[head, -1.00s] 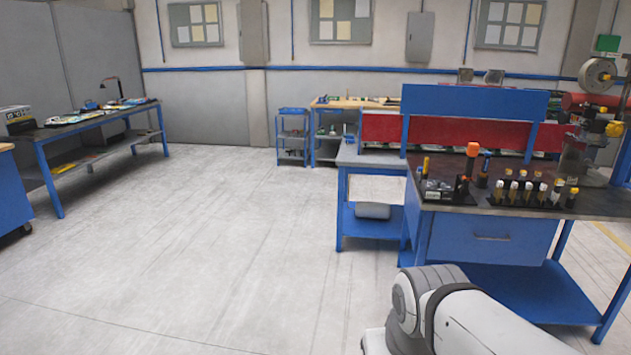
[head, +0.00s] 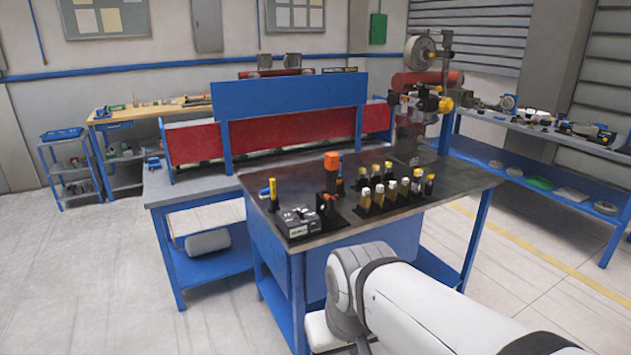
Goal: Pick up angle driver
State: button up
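A dark workbench (head: 450,185) with a blue frame stands ahead. My arm reaches in from the lower right, in front of the bench. My gripper is not visible.
A black-and-grey boxy item (head: 299,222) lies at the bench's left front corner. A rack of several light-topped handles (head: 395,200) stands right of the orange-headed tool. A machine (head: 420,90) stands at the back right. Open floor (head: 90,285) lies to the left.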

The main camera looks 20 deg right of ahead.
aim_at(333, 159)
jog(key=z, duration=0.65)
jog(key=i, duration=1.2)
jog(key=z, duration=0.55)
jog(key=k, duration=0.85)
jog(key=z, duration=0.15)
jog(key=i, duration=0.9)
jog(key=u, duration=0.05)
